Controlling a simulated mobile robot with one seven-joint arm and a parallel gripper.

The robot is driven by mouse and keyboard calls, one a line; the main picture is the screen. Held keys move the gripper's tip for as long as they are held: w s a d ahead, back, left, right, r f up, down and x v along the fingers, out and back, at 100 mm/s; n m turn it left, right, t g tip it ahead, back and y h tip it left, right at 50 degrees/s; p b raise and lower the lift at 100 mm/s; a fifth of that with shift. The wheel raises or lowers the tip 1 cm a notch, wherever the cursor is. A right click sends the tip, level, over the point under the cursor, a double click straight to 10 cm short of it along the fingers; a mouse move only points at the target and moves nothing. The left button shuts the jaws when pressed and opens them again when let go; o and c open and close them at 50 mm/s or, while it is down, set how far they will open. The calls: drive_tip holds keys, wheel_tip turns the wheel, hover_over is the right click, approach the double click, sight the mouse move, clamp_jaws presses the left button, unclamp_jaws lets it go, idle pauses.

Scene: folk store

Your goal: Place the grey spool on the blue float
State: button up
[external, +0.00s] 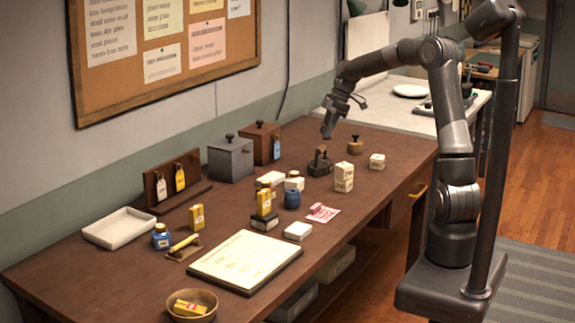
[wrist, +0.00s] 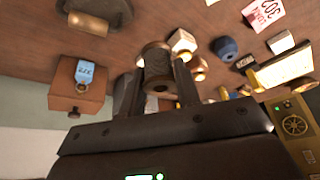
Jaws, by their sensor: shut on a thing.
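The grey spool (wrist: 157,66) is between the two fingers of my gripper (wrist: 163,92) in the wrist view, and the gripper is shut on it. In the external view my gripper (external: 330,122) is raised above the far part of the brown table, and the spool cannot be made out clearly there. The blue float (external: 292,199) is a small, dark blue, rounded thing standing on the table, closer to the camera than my gripper. It also shows in the wrist view (wrist: 226,47), to the right of the spool and apart from it.
Small white and cream boxes (external: 271,179) stand close behind the float. A dark stamp (external: 320,163) and stacked cream boxes (external: 343,177) stand behind.

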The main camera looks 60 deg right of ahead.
drive_tip(key=s+a+r+n+g+y, duration=0.1)
drive_tip(key=s+a+n, duration=0.25)
drive_tip(key=a, duration=0.35)
drive_tip(key=s+a+n+g, duration=0.2)
drive_tip(key=s+a+n, duration=0.15)
drive_tip(key=a, duration=0.35)
approach(290, 193)
drive_tip(key=shift+s+a+f+n, duration=0.1)
drive_tip(key=shift+a+f+n, duration=0.1)
drive_tip(key=shift+a, duration=0.25)
drive_tip(key=shift+s+a+f+n, duration=0.1)
drive_tip(key=shift+a+n, duration=0.1)
drive_tip(key=shift+a, duration=0.25)
drive_tip(key=shift+w+a+f, duration=0.1)
drive_tip(key=shift+w+a, duration=0.05)
drive_tip(key=shift+f, duration=2.05)
drive_tip(key=o, duration=0.9)
drive_tip(key=shift+f, duration=0.1)
drive_tip(key=shift+o, duration=0.2)
